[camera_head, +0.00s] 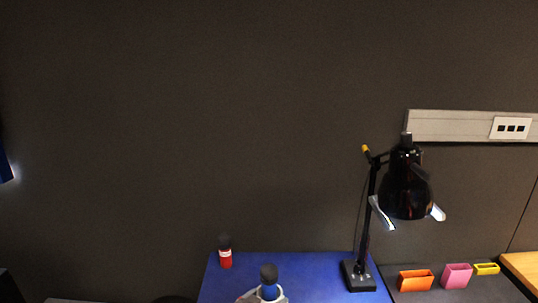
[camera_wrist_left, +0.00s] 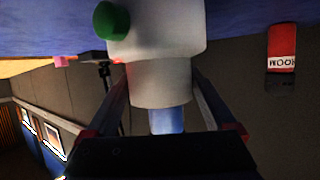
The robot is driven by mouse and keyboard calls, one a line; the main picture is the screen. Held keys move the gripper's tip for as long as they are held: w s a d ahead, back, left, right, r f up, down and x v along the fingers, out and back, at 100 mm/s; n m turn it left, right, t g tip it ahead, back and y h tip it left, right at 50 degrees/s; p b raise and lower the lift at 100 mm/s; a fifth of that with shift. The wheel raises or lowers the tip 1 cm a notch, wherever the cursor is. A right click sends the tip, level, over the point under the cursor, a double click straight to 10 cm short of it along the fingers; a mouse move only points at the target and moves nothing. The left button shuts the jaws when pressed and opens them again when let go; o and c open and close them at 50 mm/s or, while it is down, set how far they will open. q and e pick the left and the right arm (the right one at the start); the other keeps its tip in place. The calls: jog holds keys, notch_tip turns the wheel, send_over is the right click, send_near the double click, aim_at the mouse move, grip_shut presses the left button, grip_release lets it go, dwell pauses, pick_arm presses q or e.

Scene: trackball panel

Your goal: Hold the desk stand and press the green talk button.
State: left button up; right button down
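The desk stand shows in the left wrist view upside down, with a pale body (camera_wrist_left: 160,30), a grey collar (camera_wrist_left: 160,82) and a narrower blue neck. The green talk button (camera_wrist_left: 111,20) sticks out of the body's left side there. In the head view only the stand's dark top and blue part (camera_head: 269,291) show at the bottom edge; its base and button are out of frame. My left gripper (camera_wrist_left: 160,85) has its fingers apart on both sides of the collar. Its fingertips are partly hidden, so firm contact is not visible. My right gripper is not in view.
A red bottle with a dark cap (camera_head: 225,258) stands on the blue tabletop (camera_head: 310,268), left of the stand. A black desk lamp (camera_head: 359,276) stands to the right. Orange (camera_head: 416,281), pink (camera_head: 457,276) and yellow (camera_head: 486,269) holders lie further right.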

pick_arm(q)
jog(key=shift+o, duration=0.4)
jog(key=shift+s, duration=0.1)
jog(key=v, duration=0.7)
jog(key=shift+s+a+r, duration=0.15)
jog(key=p+v, duration=0.4)
jog(key=v, duration=0.2)
dwell(0.7)
